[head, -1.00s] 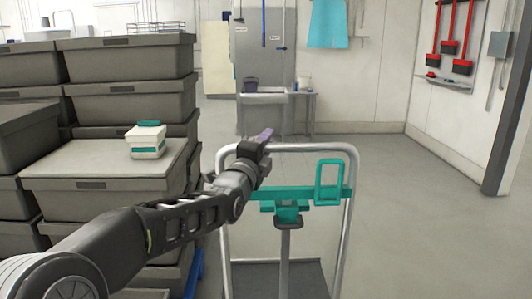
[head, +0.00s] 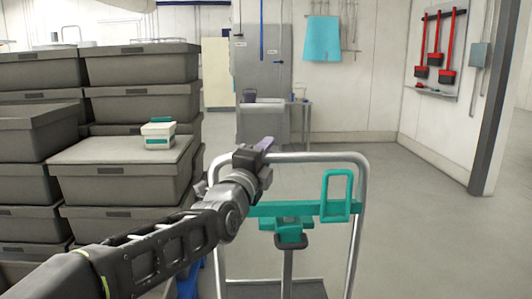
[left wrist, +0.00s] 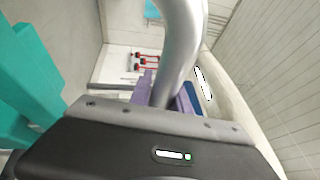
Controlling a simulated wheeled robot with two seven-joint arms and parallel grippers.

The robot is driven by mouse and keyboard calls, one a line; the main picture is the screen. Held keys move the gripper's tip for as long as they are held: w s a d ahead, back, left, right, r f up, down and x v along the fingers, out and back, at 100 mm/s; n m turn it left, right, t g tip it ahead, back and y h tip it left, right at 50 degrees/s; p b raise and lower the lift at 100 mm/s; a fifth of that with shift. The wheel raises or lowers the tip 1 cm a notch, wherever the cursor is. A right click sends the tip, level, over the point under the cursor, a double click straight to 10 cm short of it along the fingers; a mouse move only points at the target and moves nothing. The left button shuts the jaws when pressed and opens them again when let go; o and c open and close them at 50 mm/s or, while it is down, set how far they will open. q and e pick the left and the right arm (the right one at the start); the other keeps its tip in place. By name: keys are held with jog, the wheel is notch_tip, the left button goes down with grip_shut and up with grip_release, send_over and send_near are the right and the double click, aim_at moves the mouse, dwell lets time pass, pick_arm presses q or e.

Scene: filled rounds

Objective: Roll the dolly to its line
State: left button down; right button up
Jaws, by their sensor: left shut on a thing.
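The dolly has a silver tubular push handle (head: 355,225) with a teal crossbar (head: 295,209) and a teal rectangular loop (head: 337,196) at its right. Its grey deck shows only in part at the bottom of the head view. My left gripper (head: 262,147) is shut on the top left of the handle. In the left wrist view the handle tube (left wrist: 180,50) runs between the purple finger pads (left wrist: 165,90), with a teal part (left wrist: 30,85) at the left. My right gripper is not in view. No floor line can be made out.
Stacked grey crates (head: 125,180) stand close on the left, with a white and teal box (head: 158,134) on one lid. A grey cabinet (head: 263,125) stands ahead. Open floor (head: 430,210) lies to the right, up to a dark post (head: 492,110).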

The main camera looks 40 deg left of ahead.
pick_arm(q)
jog(key=shift+d+f, duration=0.15)
jog(key=shift+f, duration=0.1)
jog(key=c, duration=1.6)
grip_release()
jog(key=o, duration=0.4)
jog(key=shift+s+r, duration=0.15)
jog(key=shift+r, duration=0.05)
jog(key=v, duration=0.7)
jog(key=shift+s, duration=0.35)
jog(key=shift+d+f, duration=0.1)
